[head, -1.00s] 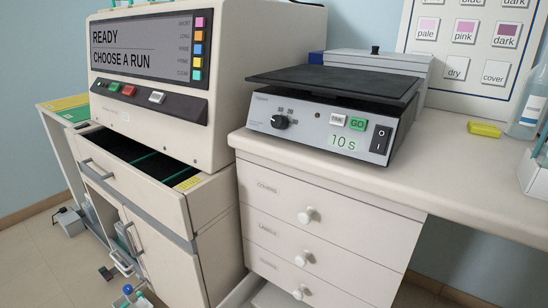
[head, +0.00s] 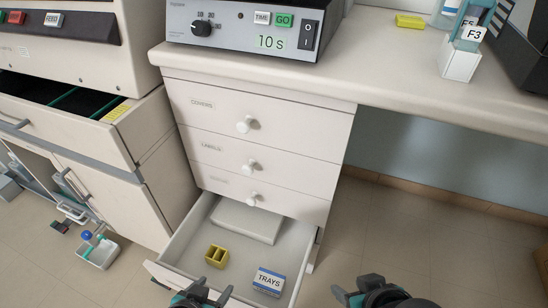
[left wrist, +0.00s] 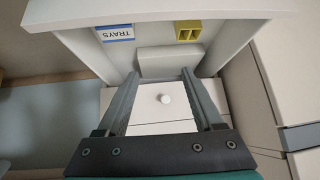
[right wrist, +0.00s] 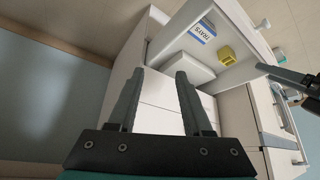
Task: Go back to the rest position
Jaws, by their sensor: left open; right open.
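My left gripper (head: 200,296) is at the bottom of the head view, in front of the open bottom drawer (head: 308,238). In the left wrist view its two fingers (left wrist: 162,88) are spread apart with nothing between them. My right gripper (head: 372,296) is to the right of that drawer, low in the head view. In the right wrist view its fingers (right wrist: 156,85) are apart and empty. Neither gripper touches the drawer's contents, as far as these views show.
The open drawer holds a yellow block (head: 216,256), a TRAYS box (head: 268,281) and a pale flat box (head: 246,220). The drawer juts out over the floor. The floor on the right (head: 400,225) is clear. A small white tray (head: 98,252) lies on the floor at left.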

